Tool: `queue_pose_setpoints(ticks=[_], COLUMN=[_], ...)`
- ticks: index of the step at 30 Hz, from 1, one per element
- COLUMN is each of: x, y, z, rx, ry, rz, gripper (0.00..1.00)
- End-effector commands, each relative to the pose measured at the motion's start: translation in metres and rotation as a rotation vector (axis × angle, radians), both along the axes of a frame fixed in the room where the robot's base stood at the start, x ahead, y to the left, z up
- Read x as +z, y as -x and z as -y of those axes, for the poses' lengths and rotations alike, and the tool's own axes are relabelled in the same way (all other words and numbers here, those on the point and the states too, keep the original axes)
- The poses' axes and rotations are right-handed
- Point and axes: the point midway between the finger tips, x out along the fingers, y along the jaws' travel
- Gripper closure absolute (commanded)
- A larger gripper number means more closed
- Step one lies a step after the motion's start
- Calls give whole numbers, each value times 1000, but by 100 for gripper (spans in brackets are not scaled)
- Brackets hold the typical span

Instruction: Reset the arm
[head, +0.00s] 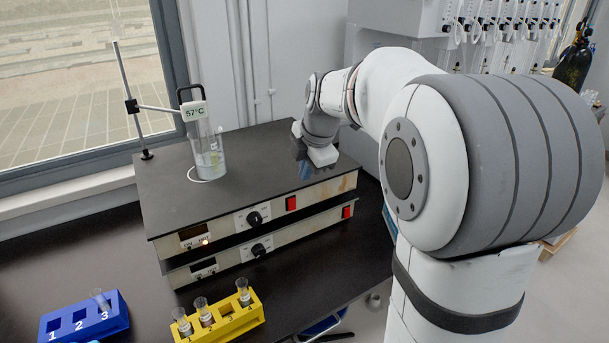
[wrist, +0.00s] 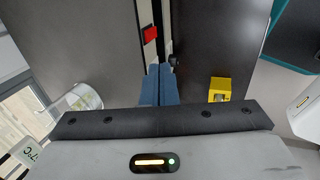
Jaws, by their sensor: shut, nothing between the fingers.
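My arm reaches from the right over the bench in the head view. My gripper (head: 306,170) hangs above the right part of the top heating unit (head: 240,160), with its blue fingers pointing down. In the wrist view the two blue fingers of my gripper (wrist: 159,84) lie side by side, shut, with nothing between them. The fingertips show near the front edge of the heating unit and its red switch (wrist: 150,33).
A glass vessel (head: 208,152) with a 57°C display stands on the heating unit beside a metal stand (head: 129,95). A yellow rack (head: 247,318) with several tubes and a blue numbered rack (head: 112,322) with one tube stand in front. Black bench (head: 85,250) is bare at left.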

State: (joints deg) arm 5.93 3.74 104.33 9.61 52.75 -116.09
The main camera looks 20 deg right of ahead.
Motion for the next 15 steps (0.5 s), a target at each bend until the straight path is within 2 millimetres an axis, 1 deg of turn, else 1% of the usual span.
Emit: queue_pose_setpoints(ticks=[6, 8, 11, 14, 15], x=[0, 0, -1, -5, -7], y=[0, 3, 19, 47, 60], z=[0, -1, -4, -9, -11], rx=[0, -19, -121, -299, -383], ry=[0, -6, -37, -90, -114], rz=[0, -3, -21, -51, -64], gripper=[100, 100, 100, 100, 100])
